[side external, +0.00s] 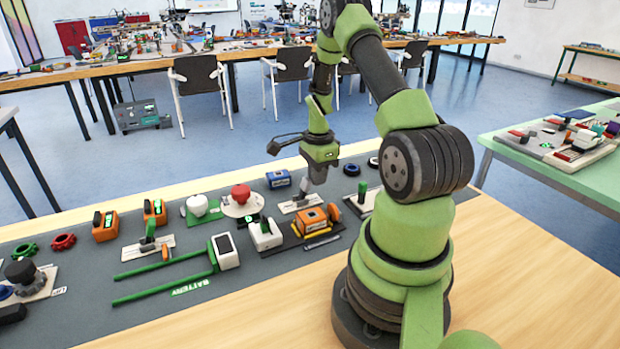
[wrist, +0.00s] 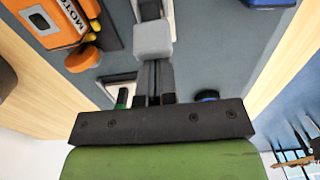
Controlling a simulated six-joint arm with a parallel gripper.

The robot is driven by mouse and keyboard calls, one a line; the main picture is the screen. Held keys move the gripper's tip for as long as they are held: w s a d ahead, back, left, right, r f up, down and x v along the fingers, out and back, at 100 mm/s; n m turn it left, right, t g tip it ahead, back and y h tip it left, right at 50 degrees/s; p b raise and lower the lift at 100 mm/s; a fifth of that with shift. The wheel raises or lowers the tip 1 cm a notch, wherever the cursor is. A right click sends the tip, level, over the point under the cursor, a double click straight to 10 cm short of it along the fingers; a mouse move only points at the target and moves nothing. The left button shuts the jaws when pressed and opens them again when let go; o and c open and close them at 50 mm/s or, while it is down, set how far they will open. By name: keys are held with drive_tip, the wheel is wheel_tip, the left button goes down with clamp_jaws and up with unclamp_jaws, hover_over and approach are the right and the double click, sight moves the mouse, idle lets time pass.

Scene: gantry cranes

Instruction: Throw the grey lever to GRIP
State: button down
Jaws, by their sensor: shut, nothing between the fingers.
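The grey lever (wrist: 152,40) shows in the wrist view as a pale grey block-shaped handle over a white base plate (wrist: 148,9). In the side view the plate (side external: 288,208) lies on the dark mat, and the lever there is mostly lost against my gripper. My gripper (side external: 307,190) points down over this plate. In the wrist view my gripper (wrist: 153,66) has its dark fingers together, with the tips right by the handle. I cannot tell whether they touch it. Nothing is held. The GRIP marking is not legible.
An orange motor box (side external: 311,220) stands close in front of the lever, with a blue box (side external: 278,179) behind. A red mushroom button (side external: 241,194) is to the left, and a green-handled lever (side external: 362,191) to the right. The mat's near left holds a white battery unit (side external: 225,252).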

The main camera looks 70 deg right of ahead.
drive_tip(key=shift+w+a, duration=0.7)
drive_tip(key=shift+a, duration=0.05)
drive_tip(key=shift+d+f, duration=0.1)
drive_tip(key=shift+s+d, duration=0.35)
drive_tip(key=shift+s, duration=0.05)
wheel_tip(320, 180, up, 7)
idle(0.3)
drive_tip(key=shift+r, duration=0.2)
idle(0.3)
